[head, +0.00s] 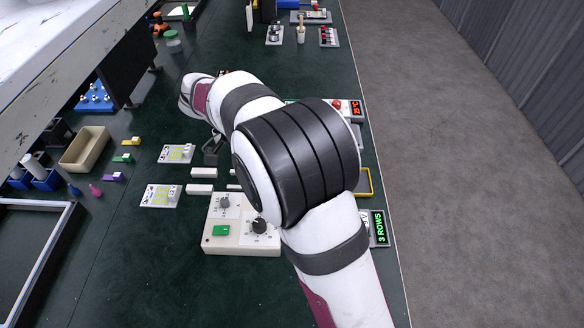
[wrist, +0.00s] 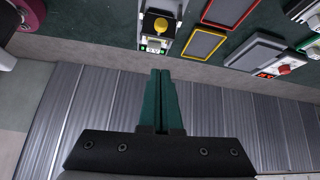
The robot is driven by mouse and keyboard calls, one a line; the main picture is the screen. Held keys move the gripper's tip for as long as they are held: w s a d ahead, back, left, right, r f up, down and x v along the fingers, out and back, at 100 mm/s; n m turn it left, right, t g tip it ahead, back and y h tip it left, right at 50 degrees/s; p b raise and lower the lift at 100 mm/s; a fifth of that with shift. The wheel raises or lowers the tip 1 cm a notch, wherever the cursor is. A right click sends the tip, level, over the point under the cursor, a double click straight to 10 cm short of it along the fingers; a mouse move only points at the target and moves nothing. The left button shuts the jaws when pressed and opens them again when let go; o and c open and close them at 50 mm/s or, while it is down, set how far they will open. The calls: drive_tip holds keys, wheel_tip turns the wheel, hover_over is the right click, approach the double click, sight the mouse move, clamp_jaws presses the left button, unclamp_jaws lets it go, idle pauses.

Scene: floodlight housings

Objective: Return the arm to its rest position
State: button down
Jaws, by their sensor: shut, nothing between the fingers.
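My arm reaches in from the lower right of the head view and bends over the middle of the green table (head: 120,285). In that view my gripper (head: 210,152) is mostly hidden behind my arm; only a dark part shows below the wrist. In the wrist view my gripper (wrist: 161,100) has its two green fingers together, with nothing between them. The fingers point past the table's edge toward the ribbed grey wall (wrist: 225,110). No floodlight housing can be made out.
A beige control box (head: 215,243) with knobs and a green button sits below my arm. A display reading "3 ROWS" (head: 380,228) stands near the right edge. A tan bin (head: 85,148) is at left. Red (wrist: 228,10) and yellow (wrist: 203,43) frames lie near the edge.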

idle(0.4)
drive_tip(key=s+d+r+n+g+y, duration=0.1)
drive_tip(key=s+d+r+n+y, duration=0.25)
drive_tip(key=s, duration=0.55)
drive_tip(key=s+d+r+n+g+y, duration=0.1)
drive_tip(key=s+d+n+y, duration=0.1)
drive_tip(key=s+d+n, duration=0.35)
drive_tip(key=s+f+n+y, duration=0.1)
drive_tip(key=s, duration=0.4)
drive_tip(key=s+a+f+n+t+y, duration=0.1)
drive_tip(key=s+f+y, duration=0.1)
drive_tip(key=s, duration=0.4)
drive_tip(key=shift+s+a, duration=0.25)
